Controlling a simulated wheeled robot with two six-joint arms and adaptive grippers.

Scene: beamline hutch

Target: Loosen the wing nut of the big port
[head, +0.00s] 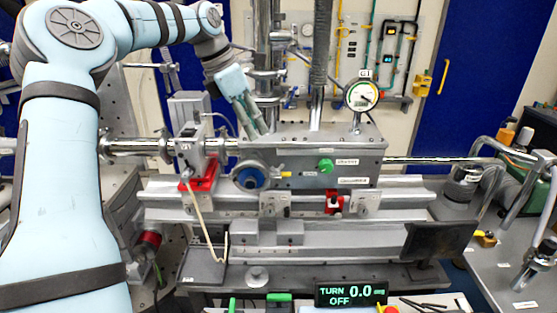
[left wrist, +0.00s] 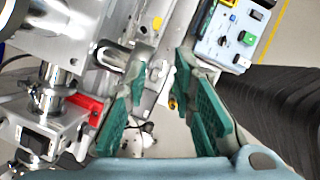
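The grey metal chamber (head: 310,160) stands on a rail at mid-height in the head view. Its front carries a round blue port (head: 249,178) with a small yellow piece (head: 285,173) beside it, and a green knob (head: 326,165). I cannot make out for certain which port is the big one, or its wing nut. My left gripper (head: 254,124) hangs tilted down over the chamber's left top. In the left wrist view its green-padded fingers (left wrist: 161,88) are apart with nothing held between them. A small brass-coloured piece (left wrist: 172,103) shows beyond the gap. My right gripper is not in view.
A dial gauge (head: 361,96) stands on the chamber's right. A red-based block (head: 200,178) and chrome pipe (head: 135,146) lie left. A display (head: 351,293) reads TURN 0.0 OFF. A black panel (head: 440,240) and bent chrome pipes (head: 500,165) are at right.

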